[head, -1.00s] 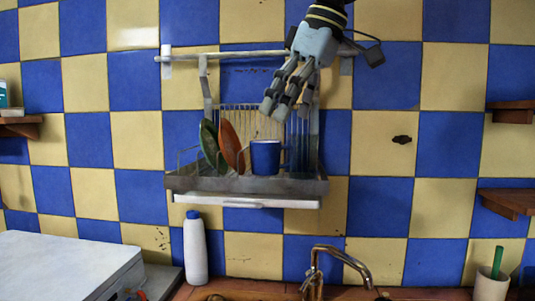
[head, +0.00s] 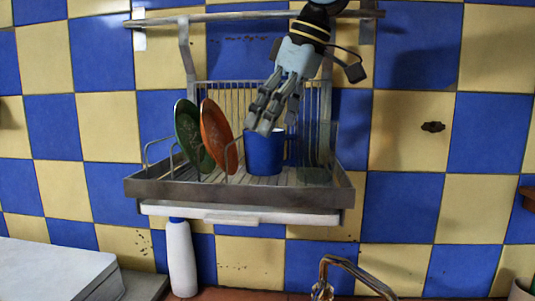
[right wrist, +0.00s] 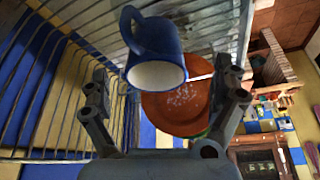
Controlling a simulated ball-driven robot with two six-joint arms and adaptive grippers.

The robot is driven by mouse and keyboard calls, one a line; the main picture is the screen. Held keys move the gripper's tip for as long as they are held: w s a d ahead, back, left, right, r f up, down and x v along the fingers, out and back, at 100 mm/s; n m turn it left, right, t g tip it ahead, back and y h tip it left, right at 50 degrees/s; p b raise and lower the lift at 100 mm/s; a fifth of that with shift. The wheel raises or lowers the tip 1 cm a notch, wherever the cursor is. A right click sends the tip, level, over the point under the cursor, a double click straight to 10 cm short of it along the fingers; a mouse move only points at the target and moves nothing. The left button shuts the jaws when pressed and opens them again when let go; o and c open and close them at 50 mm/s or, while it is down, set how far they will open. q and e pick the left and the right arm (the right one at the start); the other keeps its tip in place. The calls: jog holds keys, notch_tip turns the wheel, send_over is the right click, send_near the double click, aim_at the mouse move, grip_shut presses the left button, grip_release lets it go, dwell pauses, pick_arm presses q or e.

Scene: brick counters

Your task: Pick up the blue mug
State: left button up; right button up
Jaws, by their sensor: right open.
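The blue mug (head: 264,155) stands upright on the hanging dish rack (head: 240,192), right of an orange plate. My right gripper (head: 268,118) comes down from above and its fingertips are at the mug's rim in the head view. Whether they touch it I cannot tell. In the right wrist view the mug (right wrist: 153,52) shows its white inside and its handle, between and beyond the two spread fingers of the open gripper (right wrist: 165,100). The gripper is empty. My left gripper is not in view.
An orange plate (head: 217,136) and a green plate (head: 190,135) lean upright close to the mug's left. Rack wires stand behind it. A rail (head: 230,17) runs above. A white bottle (head: 180,258) and a tap (head: 340,265) are below.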

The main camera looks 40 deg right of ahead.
aim_at(267, 141)
jog(key=x, duration=0.3)
jog(key=p+x, duration=0.1)
jog(key=x, duration=0.1)
jog(key=shift+w+d+r, duration=0.1)
jog(key=shift+w+d, duration=0.1)
jog(key=shift+w, duration=0.1)
jog(key=shift+s, duration=0.1)
jog(key=shift+c, duration=0.4)
jog(key=c, duration=1.3)
